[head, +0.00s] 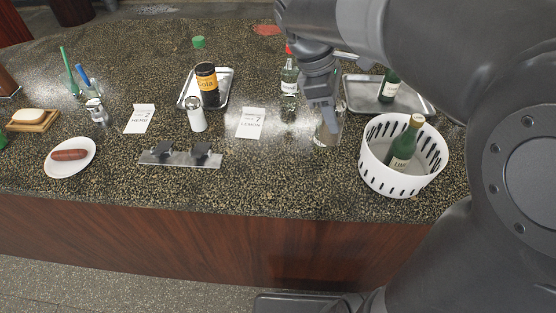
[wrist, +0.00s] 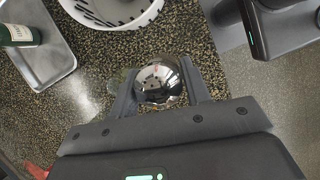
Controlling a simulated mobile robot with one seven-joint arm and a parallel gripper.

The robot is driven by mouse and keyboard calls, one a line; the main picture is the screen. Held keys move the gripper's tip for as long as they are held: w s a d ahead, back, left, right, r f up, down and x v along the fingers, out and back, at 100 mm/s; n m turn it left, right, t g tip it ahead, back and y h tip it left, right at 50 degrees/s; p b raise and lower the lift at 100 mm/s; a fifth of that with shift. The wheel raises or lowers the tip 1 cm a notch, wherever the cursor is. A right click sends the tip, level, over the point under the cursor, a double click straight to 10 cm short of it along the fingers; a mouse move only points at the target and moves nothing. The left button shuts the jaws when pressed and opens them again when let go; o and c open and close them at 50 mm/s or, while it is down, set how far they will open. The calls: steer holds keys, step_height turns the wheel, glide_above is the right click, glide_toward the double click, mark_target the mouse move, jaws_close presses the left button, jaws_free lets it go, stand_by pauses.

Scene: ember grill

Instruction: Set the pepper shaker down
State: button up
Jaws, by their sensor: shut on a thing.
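My gripper (head: 325,112) is shut on the pepper shaker (head: 328,133), left of the white basket on the counter. In the wrist view the shaker's shiny domed metal top (wrist: 160,80) sits between the two fingers of my gripper (wrist: 160,92). The shaker looks upright. My fingers hide part of its body, and I cannot tell whether its base touches the counter.
The white slotted basket (head: 375,165) with a green bottle (head: 404,146) stands close to the right. A metal tray (head: 420,103) lies behind it. A LEMON card (head: 251,123), a white shaker (head: 197,116) and a metal rack (head: 180,159) are to the left. The front counter between rack and basket is clear.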

steer(key=shift+w+a+f, duration=0.3)
steer(key=shift+a+f, duration=1.65)
steer(key=shift+f, duration=0.05)
steer(key=shift+w+a+f, duration=0.25)
steer(key=shift+a+f, duration=1.65)
steer(key=shift+f, duration=0.05)
steer(key=shift+w+a+f, duration=0.3)
steer(key=shift+a+f, duration=1.65)
steer(key=shift+f, duration=0.05)
steer(key=shift+f, duration=0.1)
steer(key=o, duration=1.1)
steer(key=shift+f, duration=0.1)
steer(key=shift+o, duration=0.2)
